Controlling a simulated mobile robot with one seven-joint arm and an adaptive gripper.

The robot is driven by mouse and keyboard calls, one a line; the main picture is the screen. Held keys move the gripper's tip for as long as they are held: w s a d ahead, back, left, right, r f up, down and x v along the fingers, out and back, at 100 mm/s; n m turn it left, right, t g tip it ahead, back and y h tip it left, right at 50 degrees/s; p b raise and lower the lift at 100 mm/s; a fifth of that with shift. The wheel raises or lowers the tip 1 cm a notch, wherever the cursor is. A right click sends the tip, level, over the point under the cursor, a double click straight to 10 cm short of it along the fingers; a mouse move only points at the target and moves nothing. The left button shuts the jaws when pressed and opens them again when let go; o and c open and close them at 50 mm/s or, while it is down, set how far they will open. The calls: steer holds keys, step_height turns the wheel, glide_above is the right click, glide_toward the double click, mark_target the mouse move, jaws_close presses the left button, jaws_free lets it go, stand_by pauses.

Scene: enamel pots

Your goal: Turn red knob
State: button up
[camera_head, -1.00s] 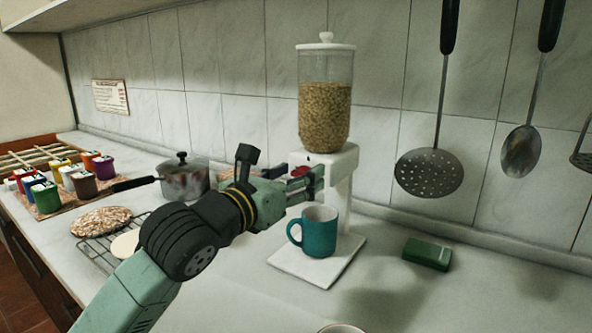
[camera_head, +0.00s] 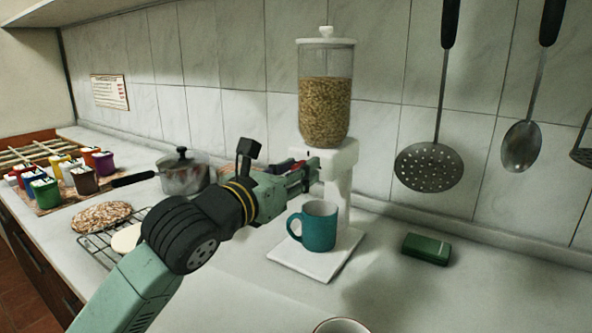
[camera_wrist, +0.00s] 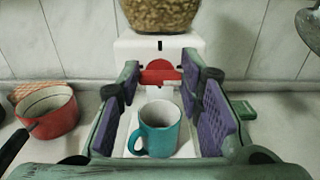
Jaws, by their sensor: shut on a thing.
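The red knob (camera_wrist: 163,70) is on the front of a white dispenser (camera_wrist: 128,48), below its clear hopper of grain (camera_head: 325,115). In the wrist view it shows a round red disc with a crosswise bar between my fingertips. My gripper (camera_wrist: 160,76) is shut on this knob, one padded finger on each side. In the head view my gripper (camera_head: 306,172) reaches the dispenser's front from the left and mostly hides the knob. A teal mug (camera_head: 319,231) stands upright on the dispenser's white base (camera_head: 290,258), below my gripper; it also shows in the wrist view (camera_wrist: 157,132).
A pot (camera_head: 183,176) with a dark handle stands left of my gripper. A wire rack (camera_head: 95,245) and several small coloured pots (camera_head: 84,180) are farther left. A green box (camera_head: 427,249) lies to the right. Utensils (camera_head: 431,166) hang on the tiled wall.

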steer(key=shift+f+b, duration=0.15)
steer(key=shift+b, duration=0.5)
steer(key=m+b, duration=0.7)
steer(key=m, duration=0.1)
steer(key=m+b, duration=0.8)
steer(key=m, duration=0.1)
steer(key=shift+s+d+f, duration=0.1)
steer(key=shift+d, duration=0.1)
steer(key=shift+m, duration=0.4)
steer(key=o, duration=1.1)
steer(key=shift+o, duration=0.2)
